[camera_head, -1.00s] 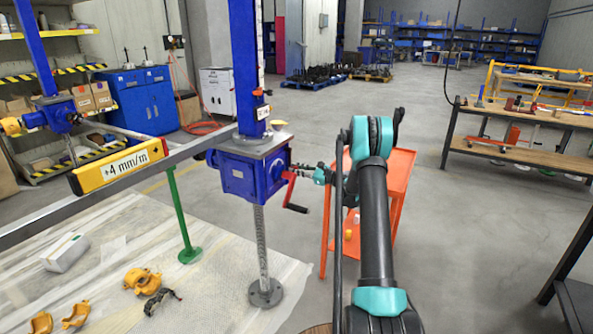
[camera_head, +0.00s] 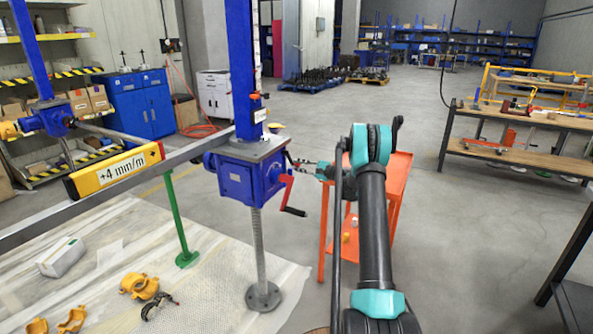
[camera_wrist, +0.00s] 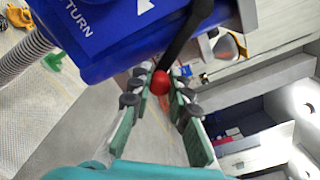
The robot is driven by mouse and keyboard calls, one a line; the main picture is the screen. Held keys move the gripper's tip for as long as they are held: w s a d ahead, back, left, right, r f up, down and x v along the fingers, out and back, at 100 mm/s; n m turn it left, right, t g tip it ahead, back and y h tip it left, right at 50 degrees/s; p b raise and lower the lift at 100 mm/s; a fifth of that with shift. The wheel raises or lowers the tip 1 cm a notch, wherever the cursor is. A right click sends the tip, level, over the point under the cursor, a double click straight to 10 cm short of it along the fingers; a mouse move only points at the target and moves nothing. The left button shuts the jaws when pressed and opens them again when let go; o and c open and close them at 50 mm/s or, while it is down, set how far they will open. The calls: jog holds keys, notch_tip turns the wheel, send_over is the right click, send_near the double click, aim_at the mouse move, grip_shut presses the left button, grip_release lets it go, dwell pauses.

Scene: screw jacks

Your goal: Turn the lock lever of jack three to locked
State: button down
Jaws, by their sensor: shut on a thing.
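The near blue jack (camera_head: 235,182) hangs on a threaded spindle, with a blue column above it and a red-and-black crank (camera_head: 288,195) on its right side. My gripper (camera_head: 297,161) reaches from the right to the jack's upper right side. In the wrist view, a black lock lever (camera_wrist: 184,40) with a red ball knob (camera_wrist: 160,82) runs past the blue housing (camera_wrist: 110,38). My gripper (camera_wrist: 161,77) is shut on the knob, with a finger on each side. The lever is too small to make out in the head view. No jack number is readable.
A green post (camera_head: 178,215) stands beneath. An orange cart (camera_head: 396,185) stands behind my arm. Yellow clamps (camera_head: 140,285) lie on the floor sheet.

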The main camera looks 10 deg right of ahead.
jog(key=w+d+r+n, duration=0.2)
jog(key=r+n, duration=0.5)
jog(key=n, duration=0.4)
jog(key=shift+w+d, duration=0.15)
jog(key=shift+w, duration=0.35)
jog(key=c, duration=1.4)
grip_release()
jog(key=shift+d, duration=0.1)
jog(key=v, duration=1.2)
